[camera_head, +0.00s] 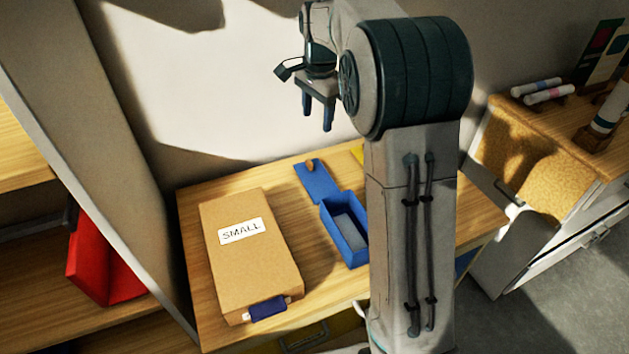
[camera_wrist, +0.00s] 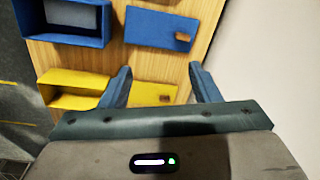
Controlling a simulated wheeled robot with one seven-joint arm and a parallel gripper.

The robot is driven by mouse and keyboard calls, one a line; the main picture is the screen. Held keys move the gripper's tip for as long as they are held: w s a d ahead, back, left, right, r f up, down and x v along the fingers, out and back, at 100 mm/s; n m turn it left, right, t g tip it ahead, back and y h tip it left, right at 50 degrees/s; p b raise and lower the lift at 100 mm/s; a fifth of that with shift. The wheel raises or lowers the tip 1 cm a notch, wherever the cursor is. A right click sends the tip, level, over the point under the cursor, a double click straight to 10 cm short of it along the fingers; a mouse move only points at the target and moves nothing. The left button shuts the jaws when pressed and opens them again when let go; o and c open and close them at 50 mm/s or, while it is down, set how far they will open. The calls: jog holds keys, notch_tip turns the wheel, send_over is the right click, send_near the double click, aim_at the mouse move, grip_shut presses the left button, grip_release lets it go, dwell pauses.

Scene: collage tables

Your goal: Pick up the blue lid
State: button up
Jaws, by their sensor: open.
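The blue lid (camera_head: 314,184) lies flat on the wooden table behind the open blue box, with a small brown knob near its far end. In the wrist view the blue lid (camera_wrist: 150,27) lies beyond my fingertips, beside the blue box (camera_wrist: 75,40). My gripper (camera_head: 317,116) is open and empty, pointing down well above the table. In the wrist view its two blue fingers (camera_wrist: 159,71) are spread apart, below the blue lid in the picture and over the yellow lid's area. Nothing is between the fingers.
The blue box (camera_head: 356,250) stands open by the lid. A yellow box (camera_wrist: 70,100) and yellow lid (camera_wrist: 150,70) lie nearby, mostly hidden by my arm in the head view. A cardboard box labelled SMALL (camera_head: 235,262) takes up the table's left. A wall (camera_head: 240,90) rises behind.

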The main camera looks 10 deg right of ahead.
aim_at(310, 161)
jog(key=w+f+m+b, duration=0.1)
jog(key=w+f+m, duration=0.2)
jog(key=w+f, duration=0.35)
jog(key=shift+g, duration=0.4)
jog(key=f, duration=0.4)
jog(key=f+p, duration=0.1)
jog(key=f, duration=0.8)
jog(key=shift+w+a+p, duration=0.15)
jog(key=shift+a+p, duration=0.1)
jog(key=shift+p, duration=0.05)
jog(key=c, duration=1.1)
